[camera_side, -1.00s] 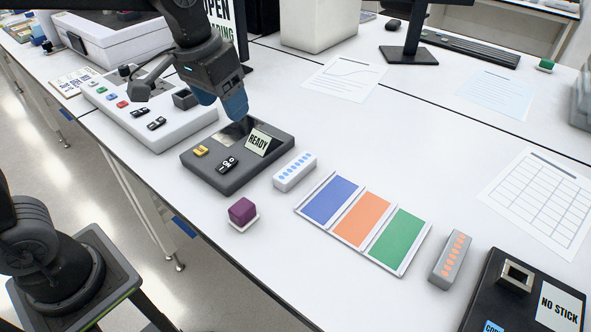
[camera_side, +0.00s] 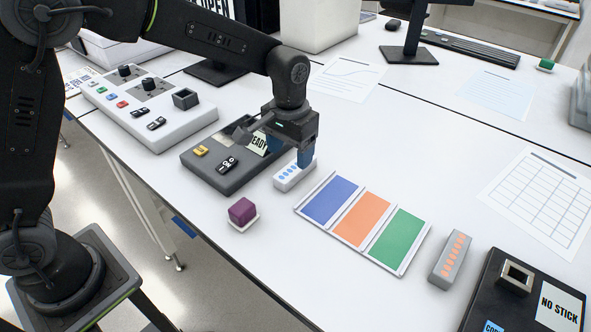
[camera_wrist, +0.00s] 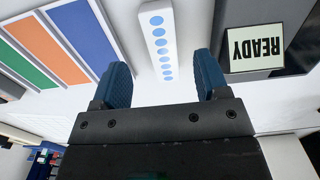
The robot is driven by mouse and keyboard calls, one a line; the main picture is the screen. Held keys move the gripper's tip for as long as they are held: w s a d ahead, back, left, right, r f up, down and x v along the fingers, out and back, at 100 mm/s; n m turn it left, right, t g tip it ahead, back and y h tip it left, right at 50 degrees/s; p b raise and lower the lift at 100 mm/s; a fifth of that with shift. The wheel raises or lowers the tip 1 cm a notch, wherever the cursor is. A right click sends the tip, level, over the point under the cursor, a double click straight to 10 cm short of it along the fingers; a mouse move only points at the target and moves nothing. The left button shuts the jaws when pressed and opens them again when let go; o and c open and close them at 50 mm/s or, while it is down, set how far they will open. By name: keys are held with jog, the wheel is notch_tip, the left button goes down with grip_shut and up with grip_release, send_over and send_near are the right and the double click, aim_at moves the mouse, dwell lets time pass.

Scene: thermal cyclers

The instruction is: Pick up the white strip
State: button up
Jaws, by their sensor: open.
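The white strip (camera_side: 290,178) with a row of blue dots lies on the white table, between the dark READY device and the coloured panel. My gripper (camera_side: 289,160) is above the strip's far end in the side view, its blue fingers apart and partly covering the strip. In the wrist view the strip (camera_wrist: 158,38) runs lengthwise away from the gap between the two blue fingertips (camera_wrist: 161,75). The gripper is open and nothing is held. I cannot tell whether a finger touches the strip.
The READY device (camera_side: 222,181) stands close on the left. The blue, orange and green panel (camera_side: 362,222) lies close on the right. A purple block (camera_side: 242,210) is in front. A grey strip with orange dots (camera_side: 450,257) and a NO STICK box (camera_side: 520,300) are further right.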

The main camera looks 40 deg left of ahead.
aim_at(288, 172)
jog(key=shift+s+f, duration=0.15)
jog(key=shift+f, duration=1.4)
jog(key=shift+s+f, duration=0.1)
jog(key=shift+f, duration=1.4)
jog(key=shift+c, duration=0.2)
jog(key=c, duration=1)
jog(key=shift+r, duration=0.1)
